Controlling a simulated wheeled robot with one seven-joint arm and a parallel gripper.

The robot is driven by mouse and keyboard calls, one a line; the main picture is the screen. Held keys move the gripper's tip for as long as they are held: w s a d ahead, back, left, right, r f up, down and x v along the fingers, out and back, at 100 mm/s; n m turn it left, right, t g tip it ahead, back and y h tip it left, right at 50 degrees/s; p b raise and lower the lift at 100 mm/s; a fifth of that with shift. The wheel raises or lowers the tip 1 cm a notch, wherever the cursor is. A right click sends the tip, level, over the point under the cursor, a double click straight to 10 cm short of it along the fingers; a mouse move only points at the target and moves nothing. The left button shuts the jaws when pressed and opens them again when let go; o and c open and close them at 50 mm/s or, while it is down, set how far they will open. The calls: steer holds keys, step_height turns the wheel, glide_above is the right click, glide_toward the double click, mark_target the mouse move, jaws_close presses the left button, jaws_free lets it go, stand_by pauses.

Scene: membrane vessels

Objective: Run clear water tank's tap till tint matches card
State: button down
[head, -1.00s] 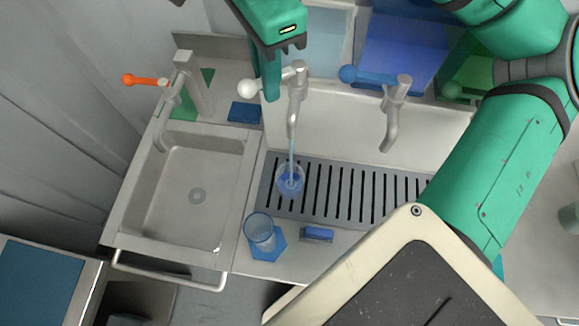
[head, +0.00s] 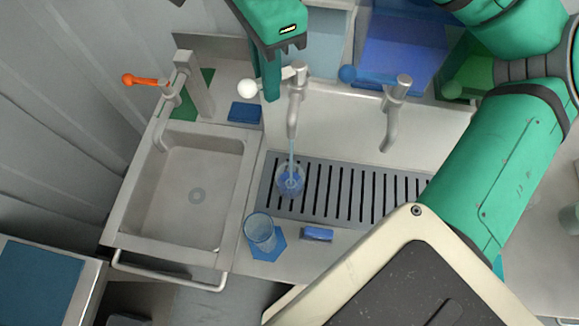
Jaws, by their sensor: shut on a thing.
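The clear water tank (head: 328,50) stands behind the drip grate, pale and see-through. Its tap (head: 294,115) has a lever ending in a white ball (head: 247,89). My gripper (head: 271,85) is at this lever, shut on it beside the ball; the fingers partly hide the contact. A thin stream runs from the spout into a clear glass (head: 290,181) on the grate, which holds blue liquid. A second glass with pale blue tint (head: 259,231) stands on a blue hexagonal mat (head: 279,246) in front. A flat dark blue card (head: 245,113) lies behind the sink.
A blue tank (head: 405,45) has a tap (head: 391,120) with a blue-ball lever. A green tank (head: 470,80) stands farther right. The sink (head: 180,200) at left has an orange-ball lever (head: 128,80). A small blue block (head: 318,234) lies before the grate (head: 350,192).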

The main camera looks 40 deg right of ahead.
steer(key=w+m, duration=0.1)
steer(key=m, duration=0.1)
steer(key=w+d+m, duration=0.1)
steer(key=m, duration=0.2)
steer(key=w+d+m, duration=0.1)
steer(key=m, duration=0.2)
steer(key=shift+w, duration=0.15)
steer(key=c, duration=1.7)
jaws_free()
steer(key=shift+c, duration=0.2)
step_height(320, 180, up, 11)
steer(key=shift+w+f, duration=0.1)
